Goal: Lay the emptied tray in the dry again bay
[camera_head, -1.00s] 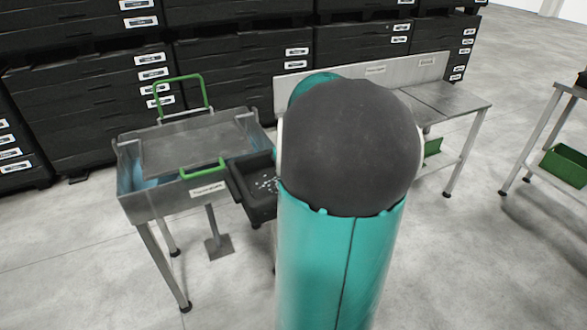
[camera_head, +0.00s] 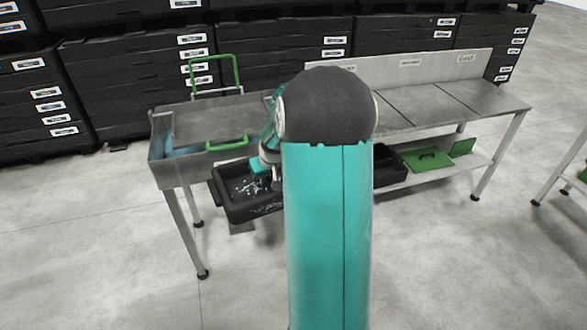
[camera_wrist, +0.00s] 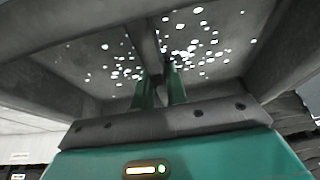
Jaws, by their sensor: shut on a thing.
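A black tray (camera_head: 228,204) with white specks on its floor hangs in front of the steel tank. I cannot tell whether the specks are holes or bits. My gripper (camera_head: 262,168) is shut on the tray, partly hidden by my arm. In the wrist view the fingers (camera_wrist: 161,88) close on a grey bar or wall of the tray (camera_wrist: 45,62), whose speckled floor fills the top. A steel bench (camera_head: 408,101) at the right has a top divided into bays. Their small labels on the back panel are hard to read. My arm hides the bench's left part.
The steel tank (camera_head: 158,172) on legs has a green-handled lid and an upright green handle (camera_head: 212,72). On the bench's lower shelf are a dark tray (camera_head: 388,176) and a green item (camera_head: 426,159). Black drawer cabinets stand behind. The visible bays and near floor are clear.

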